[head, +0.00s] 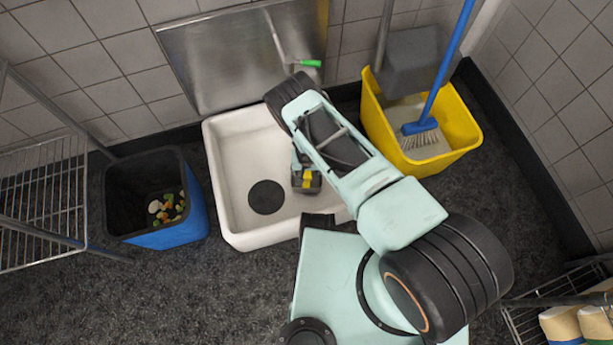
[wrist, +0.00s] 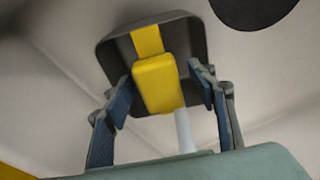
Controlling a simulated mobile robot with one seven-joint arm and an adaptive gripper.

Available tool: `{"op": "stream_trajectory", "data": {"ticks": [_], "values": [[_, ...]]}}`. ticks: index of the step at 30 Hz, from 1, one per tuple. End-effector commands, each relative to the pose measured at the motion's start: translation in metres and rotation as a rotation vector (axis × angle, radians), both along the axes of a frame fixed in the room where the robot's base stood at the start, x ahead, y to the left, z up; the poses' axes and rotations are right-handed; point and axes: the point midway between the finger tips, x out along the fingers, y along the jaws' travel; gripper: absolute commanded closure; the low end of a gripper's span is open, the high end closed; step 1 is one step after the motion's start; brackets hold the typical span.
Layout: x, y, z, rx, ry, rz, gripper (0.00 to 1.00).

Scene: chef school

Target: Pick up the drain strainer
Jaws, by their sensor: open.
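The drain strainer (wrist: 108,52) is a dark grey square basket with a yellow strap and yellow grip block. It sits in the white sink basin (head: 235,222), right of the round dark drain hole (head: 266,197). In the head view the strainer (head: 313,185) shows just past my arm, which partly covers it. In the wrist view my gripper (wrist: 160,78) is open, with one finger on each side of the yellow block. I cannot tell whether either finger touches it. In the head view my arm mostly hides the gripper.
A blue bin (head: 178,236) with food scraps stands left of the basin. A yellow mop bucket (head: 459,120) with a blue-handled brush (head: 420,127) stands right. A steel splash panel (head: 225,70) is behind the basin. A wire rack (head: 40,205) is at far left.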

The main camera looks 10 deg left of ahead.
Motion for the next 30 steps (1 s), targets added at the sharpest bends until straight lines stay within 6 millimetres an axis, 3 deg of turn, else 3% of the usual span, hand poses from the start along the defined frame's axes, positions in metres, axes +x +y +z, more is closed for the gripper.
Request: {"op": "stream_trajectory", "data": {"ticks": [2,15,23,30], "values": [[0.0,0.0,0.001,0.0,0.0,0.0,0.5],[0.0,0.0,0.0,0.0,0.0,0.0,0.98],[0.0,0.0,0.002,0.0,-0.001,0.0,1.0],[0.001,0.001,0.025,0.002,-0.001,-0.003,1.0]]}}
